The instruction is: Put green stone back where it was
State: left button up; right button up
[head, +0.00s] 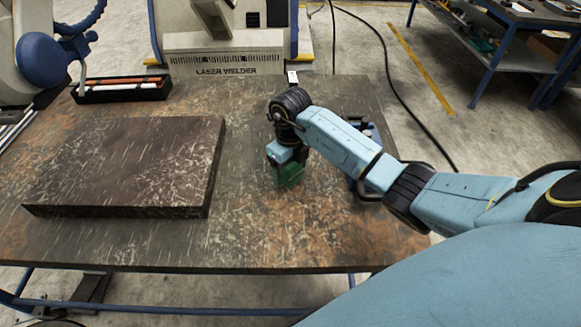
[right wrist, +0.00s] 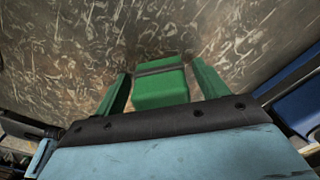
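The green stone (right wrist: 162,82) is a green block with a dark band across it. In the right wrist view it lies between the two green fingers of my right gripper (right wrist: 161,80), with narrow gaps showing on both sides. My right gripper looks open around the stone. In the head view the right gripper (head: 287,172) points down over the middle of the table, and the stone is hard to tell from the green fingers there. My left gripper is not in view.
A large dark stone slab (head: 130,160) covers the left of the table (head: 250,240). A black tray (head: 120,90) with rods sits at the back left. A blue object (head: 372,135) stands right of the gripper, partly hidden by my arm. The front of the table is clear.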

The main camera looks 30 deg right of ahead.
jog(key=shift+r, duration=0.2)
notch_tip(320, 180, up, 10)
jog(key=shift+r+p, duration=0.25)
jog(key=shift+p, duration=0.45)
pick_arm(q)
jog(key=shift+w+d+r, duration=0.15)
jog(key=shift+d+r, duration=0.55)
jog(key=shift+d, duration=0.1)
pick_arm(e)
jog(key=shift+r, duration=0.75)
